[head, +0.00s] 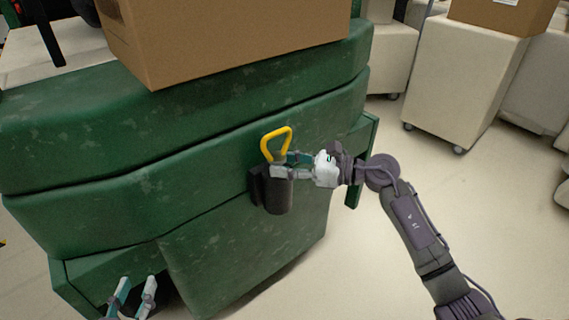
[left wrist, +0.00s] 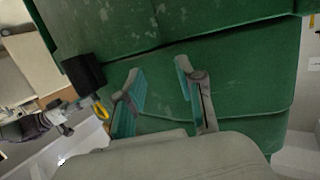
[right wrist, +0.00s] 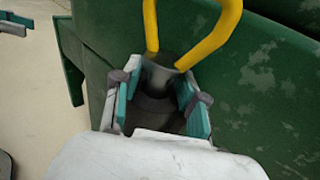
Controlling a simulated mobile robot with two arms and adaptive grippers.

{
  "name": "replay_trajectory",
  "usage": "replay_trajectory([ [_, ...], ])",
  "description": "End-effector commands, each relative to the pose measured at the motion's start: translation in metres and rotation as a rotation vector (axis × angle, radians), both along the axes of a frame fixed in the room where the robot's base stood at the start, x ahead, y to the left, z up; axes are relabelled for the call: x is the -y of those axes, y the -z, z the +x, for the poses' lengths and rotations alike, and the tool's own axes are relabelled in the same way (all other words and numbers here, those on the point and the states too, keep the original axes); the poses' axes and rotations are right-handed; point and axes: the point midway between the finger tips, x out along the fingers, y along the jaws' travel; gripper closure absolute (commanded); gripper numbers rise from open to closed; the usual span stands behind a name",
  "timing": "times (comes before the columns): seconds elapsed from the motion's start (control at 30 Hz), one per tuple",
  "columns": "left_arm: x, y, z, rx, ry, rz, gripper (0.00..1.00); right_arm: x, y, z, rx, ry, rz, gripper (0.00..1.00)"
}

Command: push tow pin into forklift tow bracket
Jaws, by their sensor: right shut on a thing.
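The tow pin has a yellow loop handle (head: 276,145) and a grey shank, and it stands over the dark tow bracket (head: 273,195) on the green forklift's rear. My right gripper (head: 286,166) is shut on the pin just below the loop. In the right wrist view the pin's grey collar (right wrist: 160,68) sits between the fingers, above the dark bracket; how deep the shank reaches is hidden. My left gripper (head: 132,296) is open and empty at the lower left. In the left wrist view its fingers (left wrist: 158,82) are spread in front of the green body, with the bracket (left wrist: 84,74) to the left.
A cardboard box (head: 230,40) rests on top of the green forklift body (head: 180,170). Covered carts (head: 462,80) stand at the back right, one with a box on top (head: 505,14). The pale floor right of the forklift is open.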

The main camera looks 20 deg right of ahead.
Motion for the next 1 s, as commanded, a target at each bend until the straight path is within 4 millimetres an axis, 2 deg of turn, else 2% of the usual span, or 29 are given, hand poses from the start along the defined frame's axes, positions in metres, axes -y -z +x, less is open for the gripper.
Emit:
replay_trajectory([
  [1.0, 0.005, -0.022, 0.006, 0.13, 0.008, -0.033, 0.62, 0.0, 0.004, 0.0, 0.004, 0.001, 0.002, 1.0],
])
